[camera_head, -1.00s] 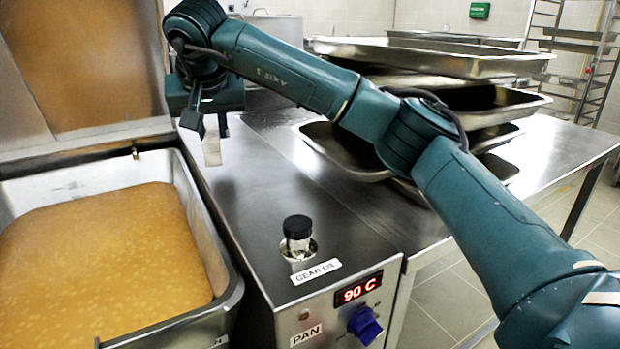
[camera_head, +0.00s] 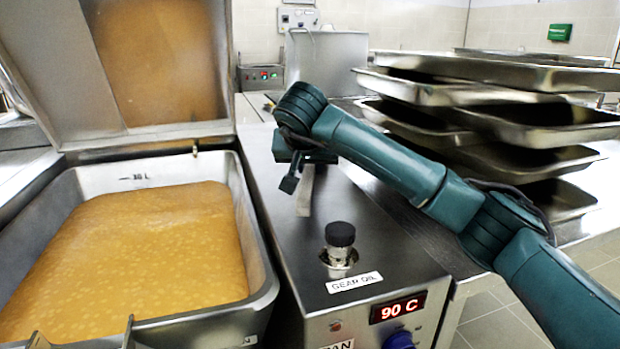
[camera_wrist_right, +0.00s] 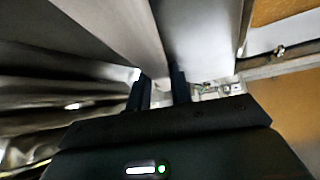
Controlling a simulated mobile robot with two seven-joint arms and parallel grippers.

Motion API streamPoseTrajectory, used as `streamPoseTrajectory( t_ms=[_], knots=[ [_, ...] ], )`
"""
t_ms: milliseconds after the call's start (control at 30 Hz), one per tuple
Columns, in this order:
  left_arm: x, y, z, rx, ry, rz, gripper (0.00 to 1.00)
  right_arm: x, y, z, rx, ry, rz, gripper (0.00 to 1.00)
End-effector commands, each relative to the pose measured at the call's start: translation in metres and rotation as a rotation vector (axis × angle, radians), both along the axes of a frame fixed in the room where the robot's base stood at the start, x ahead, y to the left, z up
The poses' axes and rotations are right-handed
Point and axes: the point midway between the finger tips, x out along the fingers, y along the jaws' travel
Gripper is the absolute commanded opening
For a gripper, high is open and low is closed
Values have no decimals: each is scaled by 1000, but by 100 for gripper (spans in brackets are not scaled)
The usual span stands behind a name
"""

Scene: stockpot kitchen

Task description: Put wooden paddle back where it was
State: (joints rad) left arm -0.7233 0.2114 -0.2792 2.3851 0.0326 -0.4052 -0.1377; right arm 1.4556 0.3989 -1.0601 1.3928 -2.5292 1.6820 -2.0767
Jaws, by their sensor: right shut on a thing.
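My right gripper (camera_head: 298,178) hangs over the steel console top, behind the black-capped gear oil filler and to the right of the pan. It is shut on the wooden paddle (camera_head: 305,196), of which a short pale grey-brown piece shows below the jaws. In the right wrist view the paddle (camera_wrist_right: 138,38) runs as a long pale strip up and left from between the two dark fingers (camera_wrist_right: 160,90). Whether the paddle touches the console top, I cannot tell. Most of it is hidden in the head view. My left gripper is out of view.
The open tilting pan (camera_head: 262,300) at left holds orange-brown soup, its lid (camera_head: 85,75) raised. The black-capped filler (camera_head: 340,236) stands up from the console (camera_head: 400,245). Stacked steel trays (camera_head: 490,95) fill the right side.

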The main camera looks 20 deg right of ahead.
Motion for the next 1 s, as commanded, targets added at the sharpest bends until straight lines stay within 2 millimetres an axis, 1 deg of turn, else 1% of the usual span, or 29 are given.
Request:
streamPoseTrajectory(
  t_ms=[33, 133, 233, 467, 500, 700, 767, 1000],
  knots=[
    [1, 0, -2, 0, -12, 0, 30, 0, 0, -12, 0, 2, 1, 0],
    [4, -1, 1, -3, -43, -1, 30, 0, 0, -22, 1, 0, 1, 0],
    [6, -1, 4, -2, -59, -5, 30, 0, 0, -22, 1, -2, 0, 0],
    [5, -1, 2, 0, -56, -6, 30, 0, 0, -24, 0, -1, 0, 0],
    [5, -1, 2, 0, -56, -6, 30, 0, 0, -25, 0, 0, 0, 22],
    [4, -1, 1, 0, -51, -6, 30, 0, 0, -25, 0, 0, 0, 38],
    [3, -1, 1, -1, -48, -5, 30, 0, 0, -25, 0, 0, 0, 43],
    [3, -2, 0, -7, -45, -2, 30, 0, 0, -24, 1, 0, 1, 43]
  ],
)
